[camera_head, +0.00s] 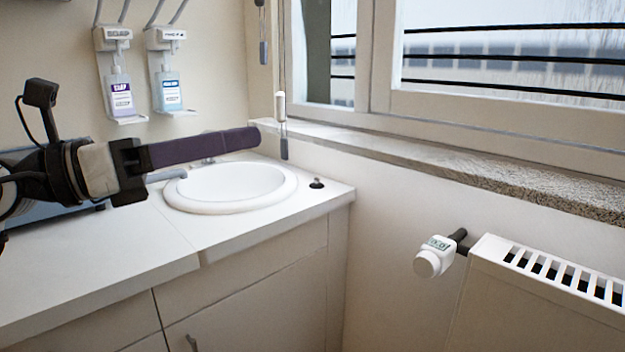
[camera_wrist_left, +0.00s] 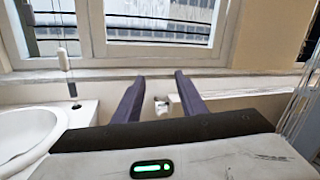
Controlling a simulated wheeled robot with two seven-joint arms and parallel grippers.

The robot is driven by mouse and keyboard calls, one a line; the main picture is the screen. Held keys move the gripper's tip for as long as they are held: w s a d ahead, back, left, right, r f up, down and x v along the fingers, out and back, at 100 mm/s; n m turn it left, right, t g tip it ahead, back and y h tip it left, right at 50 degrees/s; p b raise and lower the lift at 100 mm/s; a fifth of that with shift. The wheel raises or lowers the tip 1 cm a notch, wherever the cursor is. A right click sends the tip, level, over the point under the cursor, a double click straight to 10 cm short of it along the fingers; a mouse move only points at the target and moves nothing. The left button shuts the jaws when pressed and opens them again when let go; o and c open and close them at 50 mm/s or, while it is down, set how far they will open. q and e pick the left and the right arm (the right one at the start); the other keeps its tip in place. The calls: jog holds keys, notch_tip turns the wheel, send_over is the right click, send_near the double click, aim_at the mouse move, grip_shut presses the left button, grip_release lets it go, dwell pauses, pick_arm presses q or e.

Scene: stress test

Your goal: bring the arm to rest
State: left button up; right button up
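My left arm comes in from the left in the head view, and its gripper (camera_head: 252,137) is held level above the counter and the near side of the sink, pointing right towards the window corner. In the left wrist view the two dark fingers of this gripper (camera_wrist_left: 158,82) stand well apart with nothing between them, so it is open and empty. In the head view the fingers line up one behind the other. My right arm and gripper are not in view.
A white sink (camera_head: 230,187) is set in the counter (camera_head: 110,255). Two wall dispensers (camera_head: 118,75) hang behind. A stone windowsill (camera_head: 470,170) runs right, above a radiator (camera_head: 540,300) with a white thermostat valve (camera_head: 433,257). Air in front of the cabinet is clear.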

pick_arm(q)
jog(key=w+a+f+n+t+y+p, duration=0.1)
jog(key=a+f+n+t+y+p, duration=0.3)
jog(key=f+n, duration=1)
jog(key=w+a+f+n+t+y+p, duration=0.1)
jog(key=f+n+t+y+p, duration=0.3)
jog(key=f+n, duration=1)
jog(key=s+a+f+n+g+y+p, duration=0.1)
jog(key=s+f+n+g+y, duration=0.15)
jog(key=s+f+n, duration=0.35)
jog(key=s+a+f+n+g+y, duration=0.1)
jog(key=s+f+n+y, duration=0.2)
jog(key=f+n, duration=0.3)
jog(key=s+d+f+n+g+p, duration=0.1)
jog(key=s+f+n+g, duration=0.2)
jog(key=s+f, duration=0.9)
jog(key=s+g, duration=0.2)
jog(key=shift+s+d+n, duration=0.35)
jog(key=shift+s+n, duration=0.05)
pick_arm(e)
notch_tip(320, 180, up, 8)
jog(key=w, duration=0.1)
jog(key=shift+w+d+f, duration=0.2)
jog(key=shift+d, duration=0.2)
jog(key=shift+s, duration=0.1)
